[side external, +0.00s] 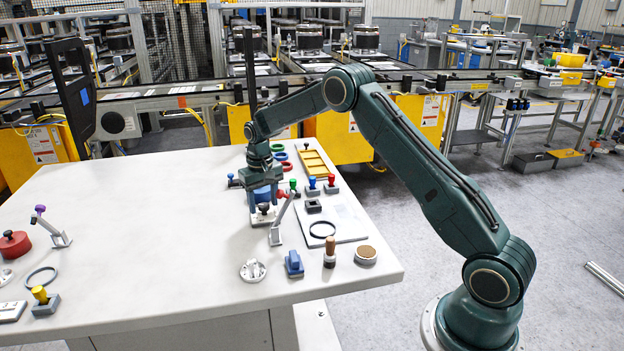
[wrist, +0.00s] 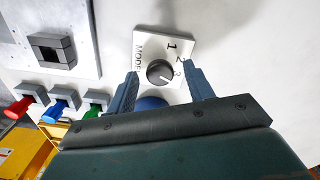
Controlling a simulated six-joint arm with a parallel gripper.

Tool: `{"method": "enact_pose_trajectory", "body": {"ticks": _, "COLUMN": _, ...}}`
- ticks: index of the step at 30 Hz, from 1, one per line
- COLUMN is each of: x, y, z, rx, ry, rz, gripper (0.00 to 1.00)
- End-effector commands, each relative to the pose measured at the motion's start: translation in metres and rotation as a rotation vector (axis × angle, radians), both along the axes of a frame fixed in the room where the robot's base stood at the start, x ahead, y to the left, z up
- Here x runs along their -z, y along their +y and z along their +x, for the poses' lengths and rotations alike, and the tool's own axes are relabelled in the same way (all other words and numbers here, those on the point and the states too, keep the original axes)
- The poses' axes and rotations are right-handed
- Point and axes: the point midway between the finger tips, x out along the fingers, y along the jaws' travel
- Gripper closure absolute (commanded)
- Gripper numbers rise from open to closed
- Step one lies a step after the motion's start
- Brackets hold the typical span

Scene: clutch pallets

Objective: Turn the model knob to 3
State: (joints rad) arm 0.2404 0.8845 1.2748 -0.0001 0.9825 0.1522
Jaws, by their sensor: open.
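The model knob (wrist: 160,72) is a dark round knob on a white plate (wrist: 183,39) marked MODEL, 1, 2 and 3. In the wrist view it lies between the fingertips of my gripper (wrist: 160,76), which is open, with a visible gap to each finger. A small pale mark on the knob appears to face the lower right, near the 3, but the exact setting is hard to read. In the side view my gripper (side external: 264,200) points down over the knob (side external: 264,208). I cannot tell from this view whether a finger touches it.
A blue round part (wrist: 150,103) sits close beside the knob. A grey lever (side external: 281,220) stands just right of my gripper in the side view. Red, blue and green toggles (wrist: 62,104) line the wrist view's left. The white table's (side external: 165,220) middle left is clear.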

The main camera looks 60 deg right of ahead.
Motion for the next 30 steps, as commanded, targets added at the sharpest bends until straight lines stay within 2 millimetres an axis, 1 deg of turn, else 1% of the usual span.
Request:
{"method": "enact_pose_trajectory", "body": {"ticks": 5, "x": -0.008, "y": 0.000, "z": 0.001, "rx": 0.000, "ry": -0.003, "rz": -0.001, "gripper": 0.48}}
{"method": "enact_pose_trajectory", "body": {"ticks": 11, "x": -0.031, "y": 0.000, "z": 0.001, "rx": 0.000, "ry": -0.004, "rz": -0.001, "gripper": 0.48}}
{"method": "enact_pose_trajectory", "body": {"ticks": 24, "x": -0.104, "y": 0.000, "z": 0.001, "rx": 0.000, "ry": -0.005, "rz": -0.001, "gripper": 0.48}}
{"method": "enact_pose_trajectory", "body": {"ticks": 30, "x": -0.127, "y": 0.000, "z": 0.001, "rx": 0.000, "ry": -0.003, "rz": -0.001, "gripper": 0.48}}
